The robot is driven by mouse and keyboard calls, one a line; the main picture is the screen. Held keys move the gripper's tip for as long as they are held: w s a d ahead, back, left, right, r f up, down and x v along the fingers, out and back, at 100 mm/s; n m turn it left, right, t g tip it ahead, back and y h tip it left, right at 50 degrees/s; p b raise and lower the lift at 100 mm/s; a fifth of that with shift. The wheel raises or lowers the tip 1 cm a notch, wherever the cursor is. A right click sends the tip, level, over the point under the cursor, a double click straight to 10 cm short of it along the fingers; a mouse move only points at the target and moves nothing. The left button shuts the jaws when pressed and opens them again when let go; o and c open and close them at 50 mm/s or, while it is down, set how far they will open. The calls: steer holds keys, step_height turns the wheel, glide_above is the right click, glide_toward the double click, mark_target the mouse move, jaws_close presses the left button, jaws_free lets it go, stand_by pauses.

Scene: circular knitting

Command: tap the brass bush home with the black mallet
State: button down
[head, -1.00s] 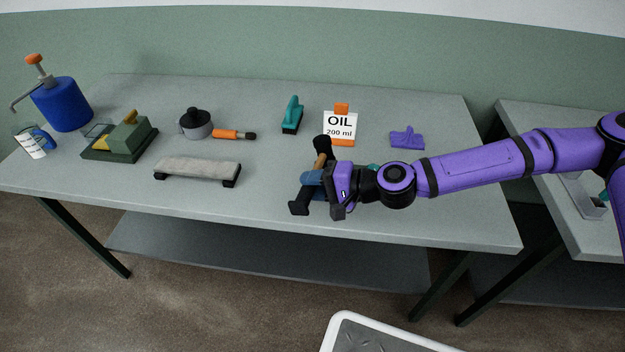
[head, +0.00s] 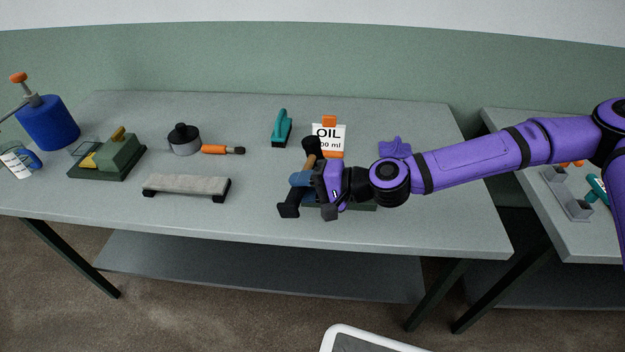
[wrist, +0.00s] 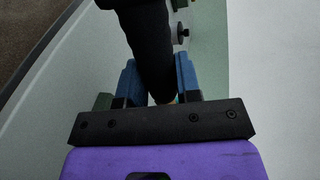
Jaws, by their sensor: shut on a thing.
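My gripper (head: 303,180) has blue fingers shut on the black mallet above the near part of the bench. In the head view, the mallet (head: 311,147) shows a black part beyond the fingers, with a tan piece of handle, and another black part on the near side. In the wrist view the mallet (wrist: 149,45) is a thick black shape running up from between the fingers (wrist: 160,82). A dark green block (head: 362,206) is partly hidden under my gripper and wrist. I cannot see the brass bush in either view.
An oil bottle (head: 328,137) stands behind my gripper, with a purple piece (head: 395,148) to its right and a teal-handled brush (head: 282,128) to its left. A grey padded bar (head: 186,185) lies left. The bench (head: 240,222) is clear between bar and gripper.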

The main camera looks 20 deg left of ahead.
step_height(320, 180, down, 4)
steer(key=shift+f, duration=0.2)
steer(key=shift+r, duration=0.1)
stand_by(0.4)
steer(key=shift+r, duration=2.15)
steer(key=shift+f, duration=2.25)
steer(key=shift+r, duration=2.25)
